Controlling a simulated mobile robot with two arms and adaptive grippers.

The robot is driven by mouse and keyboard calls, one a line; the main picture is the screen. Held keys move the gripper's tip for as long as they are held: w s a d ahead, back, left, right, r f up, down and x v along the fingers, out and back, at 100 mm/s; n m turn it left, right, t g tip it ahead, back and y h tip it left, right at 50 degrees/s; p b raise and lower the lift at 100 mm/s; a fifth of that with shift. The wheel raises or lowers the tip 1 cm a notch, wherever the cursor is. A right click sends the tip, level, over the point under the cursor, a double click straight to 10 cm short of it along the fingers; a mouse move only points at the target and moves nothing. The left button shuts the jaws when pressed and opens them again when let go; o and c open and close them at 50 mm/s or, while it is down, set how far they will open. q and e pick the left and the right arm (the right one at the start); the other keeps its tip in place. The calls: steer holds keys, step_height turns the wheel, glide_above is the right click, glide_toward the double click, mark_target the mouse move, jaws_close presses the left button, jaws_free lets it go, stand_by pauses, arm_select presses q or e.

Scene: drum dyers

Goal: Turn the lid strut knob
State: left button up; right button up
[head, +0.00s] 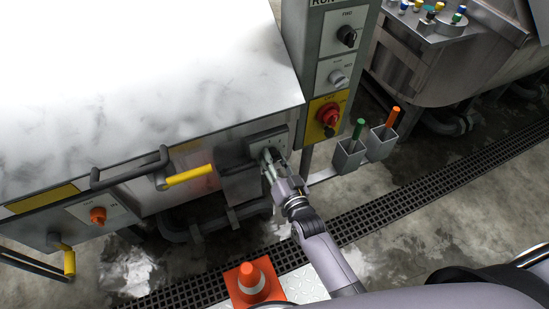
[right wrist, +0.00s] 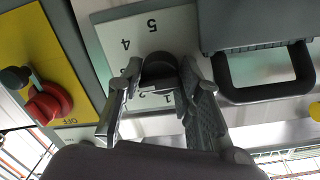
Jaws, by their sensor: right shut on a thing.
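The lid strut knob (right wrist: 158,72) is a dark rounded knob on a pale plate (right wrist: 178,28) marked with numbers, of which 4 and 5 read clearly. In the head view the plate's box (head: 268,137) is on the front of the machine, just left of the control column. My right gripper (head: 270,161) reaches up to it from below. In the right wrist view its two fingers are on either side of the knob, shut on it. The fingers hide part of the knob and some of the numbers. My left gripper is not in view.
A red switch (head: 328,115) on a yellow plate is to the right of the knob. A yellow-gripped handle (head: 190,176) sticks out to the left. Two holders with a green handle (head: 359,128) and an orange handle (head: 392,117) stand at right. An orange cone (head: 251,279) stands below.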

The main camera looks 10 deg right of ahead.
stand_by(0.5)
steer(key=o, duration=0.8)
steer(key=shift+o, duration=0.2)
steer(key=s+d, duration=0.2)
steer(key=s, duration=1)
steer(key=shift+r, duration=0.2)
